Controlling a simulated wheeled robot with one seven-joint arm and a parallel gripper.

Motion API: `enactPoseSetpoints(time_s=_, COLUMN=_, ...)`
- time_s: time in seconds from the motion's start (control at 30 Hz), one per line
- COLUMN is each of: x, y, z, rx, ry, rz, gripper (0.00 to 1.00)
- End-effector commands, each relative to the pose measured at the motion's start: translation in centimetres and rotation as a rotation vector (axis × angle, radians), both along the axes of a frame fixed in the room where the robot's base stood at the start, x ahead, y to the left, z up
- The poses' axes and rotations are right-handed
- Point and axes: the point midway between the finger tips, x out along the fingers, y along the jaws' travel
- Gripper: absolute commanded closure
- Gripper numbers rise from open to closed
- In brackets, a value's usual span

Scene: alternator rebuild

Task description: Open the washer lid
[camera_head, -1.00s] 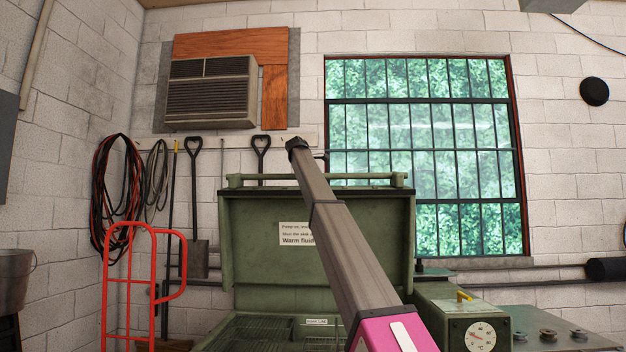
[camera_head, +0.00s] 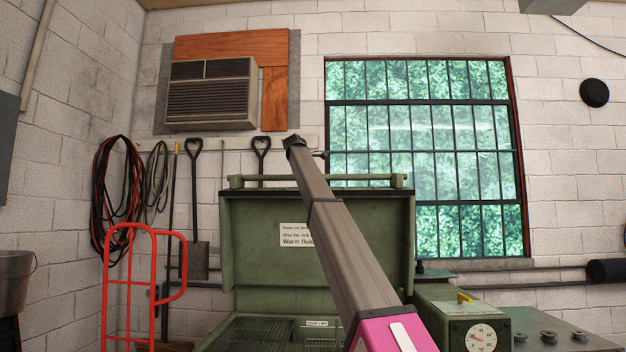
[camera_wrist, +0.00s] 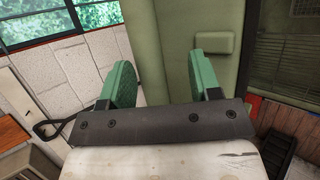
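The washer is a green metal cabinet with its lid (camera_head: 262,250) raised and standing about upright. A white label (camera_head: 297,235) is on the lid's inner face. A green bar handle (camera_head: 370,179) runs along the lid's top edge. My arm crosses in front of the lid, and my gripper cannot be made out in the head view. In the wrist view my gripper (camera_wrist: 163,78) has its two green fingers well apart, with nothing seen between them. A green panel, apparently the lid (camera_wrist: 172,40), lies beyond the fingers; contact cannot be told.
The washer basin holds a dark grate (camera_head: 262,333). A dial box (camera_head: 480,335) stands at the washer's right, beside a bench (camera_head: 565,330). A red hand truck (camera_head: 130,285) stands at left. Tools and cables hang on the wall behind.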

Motion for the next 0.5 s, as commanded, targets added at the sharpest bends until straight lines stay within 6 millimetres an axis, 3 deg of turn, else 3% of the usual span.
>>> enactPoseSetpoints(time_s=0.3, x=-3.9, y=2.5, z=3.8, rx=0.000, ry=-0.003, rz=0.002, gripper=0.43)
enactPoseSetpoints(time_s=0.5, x=-5.5, y=3.5, z=5.3, rx=0.000, ry=-0.002, rz=0.001, gripper=0.43)
